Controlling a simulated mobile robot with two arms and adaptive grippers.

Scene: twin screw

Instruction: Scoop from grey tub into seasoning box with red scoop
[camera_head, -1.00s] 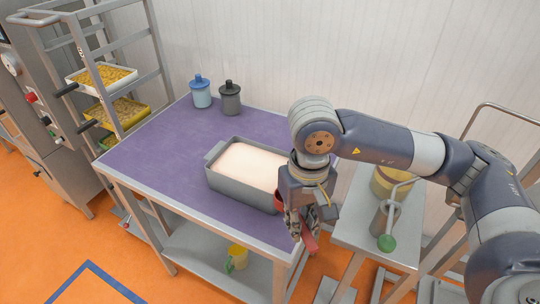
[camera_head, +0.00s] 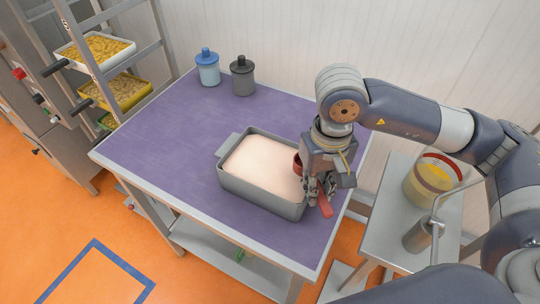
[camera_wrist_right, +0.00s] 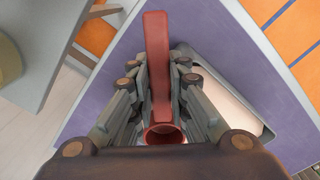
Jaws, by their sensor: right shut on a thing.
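The grey tub (camera_head: 258,194) stands on the purple table top, filled with a pale, level material (camera_head: 263,166). My right gripper (camera_head: 318,196) is at the tub's right end, shut on the handle of the red scoop (camera_head: 326,209). In the right wrist view the scoop's handle (camera_wrist_right: 158,65) runs between the fingers, and its round cup (camera_wrist_right: 165,134) is at the near end. The cup is close to the tub's right rim; I cannot tell whether it touches. I cannot tell which thing is the seasoning box. My left gripper is not in view.
A blue jar (camera_head: 208,68) and a dark grey jar (camera_head: 242,76) stand at the table's back. A round container with yellowish contents (camera_head: 433,180) and a metal lever sit on the side table (camera_head: 385,218) at right. A tray rack is at left. The left table half is clear.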

